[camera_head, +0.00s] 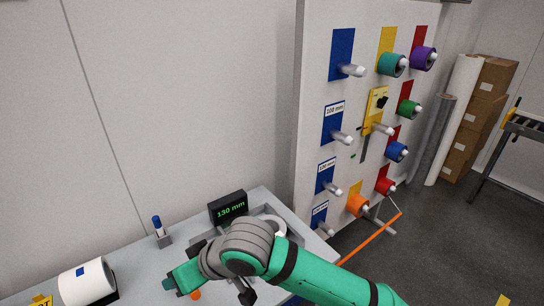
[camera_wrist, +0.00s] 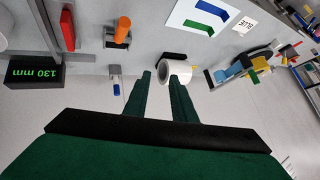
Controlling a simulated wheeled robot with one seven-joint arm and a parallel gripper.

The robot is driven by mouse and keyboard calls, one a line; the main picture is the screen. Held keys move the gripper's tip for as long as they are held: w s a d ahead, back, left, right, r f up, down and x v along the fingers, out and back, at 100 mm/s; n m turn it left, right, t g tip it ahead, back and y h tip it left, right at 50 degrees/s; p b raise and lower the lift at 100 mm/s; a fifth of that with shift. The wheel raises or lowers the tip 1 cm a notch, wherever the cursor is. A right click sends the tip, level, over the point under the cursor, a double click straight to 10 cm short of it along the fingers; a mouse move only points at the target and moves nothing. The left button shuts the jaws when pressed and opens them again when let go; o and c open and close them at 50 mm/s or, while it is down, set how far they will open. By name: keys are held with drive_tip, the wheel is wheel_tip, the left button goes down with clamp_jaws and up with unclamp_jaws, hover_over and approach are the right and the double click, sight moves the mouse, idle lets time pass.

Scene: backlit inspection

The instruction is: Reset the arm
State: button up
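My gripper (camera_wrist: 161,80) has two dark green fingers, which stand apart with an empty gap between them in the wrist view. In the head view my green and grey arm reaches in from the bottom right, and my gripper (camera_head: 172,284) is low over the grey bench (camera_head: 135,262). A white roll (camera_wrist: 177,71) shows beyond the fingertips in the wrist view; I cannot tell its distance from them. It seems to be the white roll (camera_head: 84,284) at the bench's left in the head view.
A 130 mm display (camera_head: 229,207) and a blue-topped item (camera_head: 157,226) stand on the bench. A small orange object (camera_head: 196,294) is beside my gripper. A panel (camera_head: 316,90) with pegs and coloured rolls rises behind at right. An orange bar (camera_head: 372,240) sticks out below it.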

drive_tip(key=w+a+r+m+t+y, duration=0.3)
drive_tip(key=r+t+y, duration=0.15)
drive_tip(key=r, duration=0.25)
drive_tip(key=w+a+r+m+t+y, duration=0.2)
drive_tip(key=a+r+t+y, duration=0.15)
drive_tip(key=r+y, duration=0.2)
drive_tip(key=s+d+f+m+t+h, duration=0.35)
drive_tip(key=d+f+m+h, duration=0.35)
drive_tip(key=f, duration=0.4)
drive_tip(key=s+d+f+m+t+h, duration=0.3)
drive_tip(key=d+f+m+t+h, duration=0.2)
drive_tip(key=d+f+h, duration=0.4)
drive_tip(key=s+d+f+n+g, duration=0.1)
drive_tip(key=s+d+f+n, duration=0.1)
drive_tip(key=s, duration=0.6)
drive_tip(key=s+d+f+n+g+h, duration=0.1)
drive_tip(key=s+d+f+n, duration=0.2)
drive_tip(key=s+d+f, duration=0.2)
drive_tip(key=s+d+f+n+g+h, duration=0.1)
drive_tip(key=s+f, duration=0.4)
drive_tip(key=s, duration=0.6)
drive_tip(key=d+n, duration=0.1)
drive_tip(key=d, duration=0.1)
drive_tip(key=shift+s+d+f+n+g, duration=0.2)
drive_tip(key=shift+d+f+n+g, duration=0.05)
drive_tip(key=shift+d+n+g, duration=0.1)
